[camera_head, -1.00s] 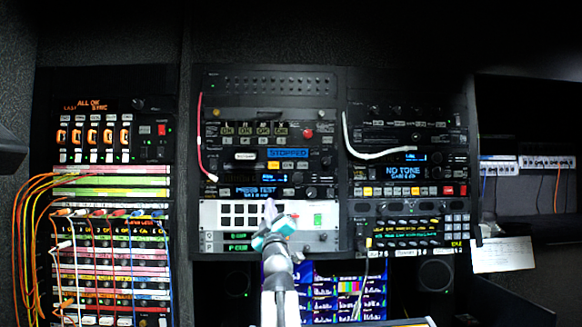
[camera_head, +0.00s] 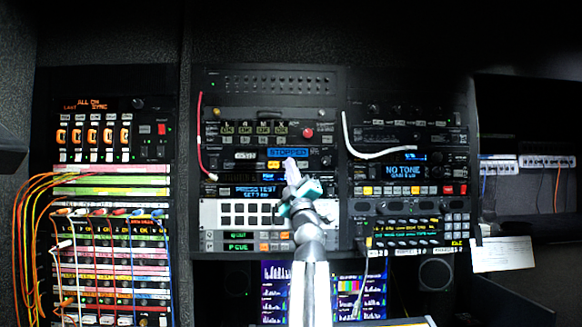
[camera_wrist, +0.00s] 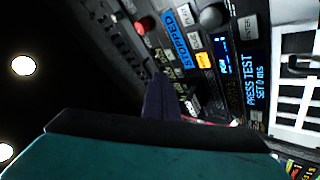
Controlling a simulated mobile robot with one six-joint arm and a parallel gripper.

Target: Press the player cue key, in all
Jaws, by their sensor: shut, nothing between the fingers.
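The player unit shows a blue "STOPPED" display (camera_head: 287,153); it also appears, tilted, in the wrist view (camera_wrist: 177,39). A lit orange key (camera_head: 273,165) sits just below that display, and it shows in the wrist view too (camera_wrist: 204,61). I cannot read which key is marked cue. My gripper (camera_head: 290,164) is shut and empty. In the head view its tip overlaps the key row under the display. In the wrist view the dark fingertips (camera_wrist: 162,88) reach toward the rack front and hide some keys. I cannot tell whether they touch.
A "PRESS TEST" unit (camera_head: 256,191) and a white key panel (camera_head: 238,215) lie below the player. A red button (camera_head: 308,132) is at its upper right. A white cable (camera_head: 372,154) hangs on the right rack, a red one (camera_head: 201,135) at left.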

